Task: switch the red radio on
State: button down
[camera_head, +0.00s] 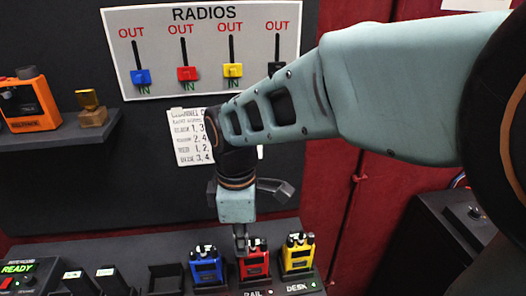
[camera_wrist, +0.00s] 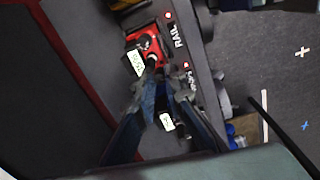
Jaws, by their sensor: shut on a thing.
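The red radio (camera_head: 254,262) stands in the charger row between the blue radio (camera_head: 207,268) and the yellow radio (camera_head: 297,256). It also shows in the wrist view (camera_wrist: 146,38), with a white label and a dark top. My gripper (camera_head: 240,238) points down at the left part of the red radio's top. In the wrist view my gripper's fingers (camera_wrist: 165,80) come together beside the red radio's small top knob (camera_wrist: 152,62). They appear shut on that knob, but the contact itself is partly hidden.
A RADIOS board (camera_head: 200,14) with coloured sliders hangs on the back wall, above a paper note (camera_head: 190,150). A red light (camera_head: 270,292) shows by RAIL and a green one by DESK. An orange device (camera_head: 30,103) sits on the left shelf.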

jog(key=shift+m, duration=1)
jog(key=c, duration=2)
grip_release()
jog(key=shift+o, duration=0.2)
